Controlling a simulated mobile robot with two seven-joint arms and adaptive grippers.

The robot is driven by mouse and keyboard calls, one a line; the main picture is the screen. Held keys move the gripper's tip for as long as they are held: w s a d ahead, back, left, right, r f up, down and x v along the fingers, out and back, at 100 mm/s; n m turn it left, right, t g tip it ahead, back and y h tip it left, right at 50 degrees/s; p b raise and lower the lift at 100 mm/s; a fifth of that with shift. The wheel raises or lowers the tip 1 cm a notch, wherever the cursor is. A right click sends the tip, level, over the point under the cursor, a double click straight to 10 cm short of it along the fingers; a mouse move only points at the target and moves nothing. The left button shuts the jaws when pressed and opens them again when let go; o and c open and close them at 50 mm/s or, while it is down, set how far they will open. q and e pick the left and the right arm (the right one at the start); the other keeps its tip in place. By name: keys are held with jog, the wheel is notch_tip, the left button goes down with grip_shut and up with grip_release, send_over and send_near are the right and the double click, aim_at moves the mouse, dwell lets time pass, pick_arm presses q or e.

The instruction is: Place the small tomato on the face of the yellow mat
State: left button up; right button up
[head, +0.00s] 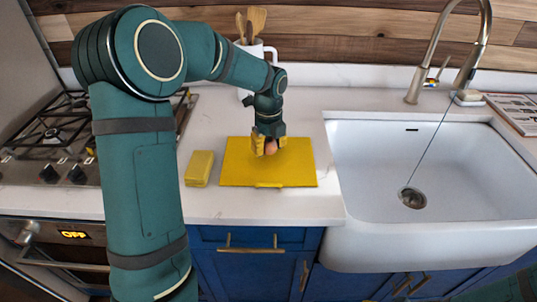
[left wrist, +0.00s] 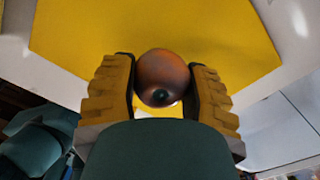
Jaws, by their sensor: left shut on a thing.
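The yellow mat (head: 300,172) lies flat on the white counter, left of the sink. It also shows in the left wrist view (left wrist: 210,30). My left gripper (head: 270,147) is over the mat, fingers pointing down. It is shut on the small tomato (left wrist: 163,76), a round reddish-brown thing held between its two yellow ribbed fingers. In the head view the tomato (head: 271,146) shows only in part between the fingers. I cannot tell whether its underside touches the mat. My right gripper is not in view.
A yellow block (head: 199,168) lies just left of the mat. The stove (head: 55,140) is at the left, and the white sink (head: 420,170) with its tap is at the right. A white utensil holder (head: 258,50) with wooden spoons stands behind the arm.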

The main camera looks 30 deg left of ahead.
aim_at(268, 153)
pick_arm(q)
jog(key=shift+f, duration=1.35)
jog(key=shift+f, duration=0.15)
jog(key=o, duration=1.1)
jog(key=shift+o, duration=0.2)
notch_tip(268, 153, up, 12)
jog(key=shift+r+p, duration=0.15)
jog(key=shift+p, duration=1.1)
